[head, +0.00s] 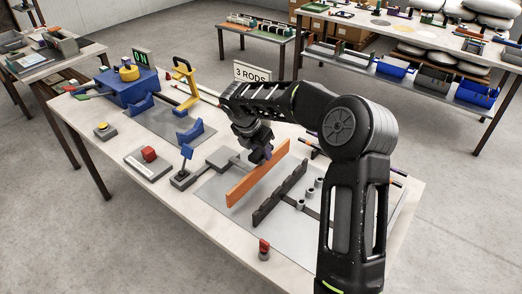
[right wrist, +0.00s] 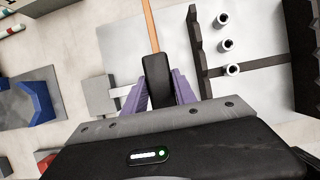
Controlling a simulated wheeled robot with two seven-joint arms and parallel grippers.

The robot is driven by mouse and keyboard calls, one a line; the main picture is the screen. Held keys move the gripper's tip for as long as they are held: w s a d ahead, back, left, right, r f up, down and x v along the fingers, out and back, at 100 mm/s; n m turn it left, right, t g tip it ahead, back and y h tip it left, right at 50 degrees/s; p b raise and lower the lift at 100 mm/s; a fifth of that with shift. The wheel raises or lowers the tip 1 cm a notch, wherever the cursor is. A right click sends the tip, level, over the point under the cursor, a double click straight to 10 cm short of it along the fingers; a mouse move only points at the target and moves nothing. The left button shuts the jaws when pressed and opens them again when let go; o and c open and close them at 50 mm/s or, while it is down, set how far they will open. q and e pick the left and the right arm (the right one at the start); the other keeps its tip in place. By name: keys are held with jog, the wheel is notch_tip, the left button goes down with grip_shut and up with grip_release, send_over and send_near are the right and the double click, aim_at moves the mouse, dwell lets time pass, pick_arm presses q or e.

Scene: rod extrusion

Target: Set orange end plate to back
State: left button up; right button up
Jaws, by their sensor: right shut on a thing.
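The orange end plate (head: 258,174) stands on edge on the grey base sheet on the table. It also shows in the right wrist view as a thin orange strip (right wrist: 151,25). My right gripper (head: 261,156) is at the plate's upper edge, near its far part. In the right wrist view its purple fingers (right wrist: 160,88) are closed around a dark block (right wrist: 157,78) in line with the orange strip. The fingers' exact contact with the plate is hidden. My left gripper is not in view.
A dark toothed rail (head: 279,193) stands parallel to the plate on its right, with several grey cylinders (head: 310,194) beyond it. A grey block with a rod (head: 222,158) lies left of the plate.

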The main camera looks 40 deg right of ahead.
grip_shut()
dwell(0.8)
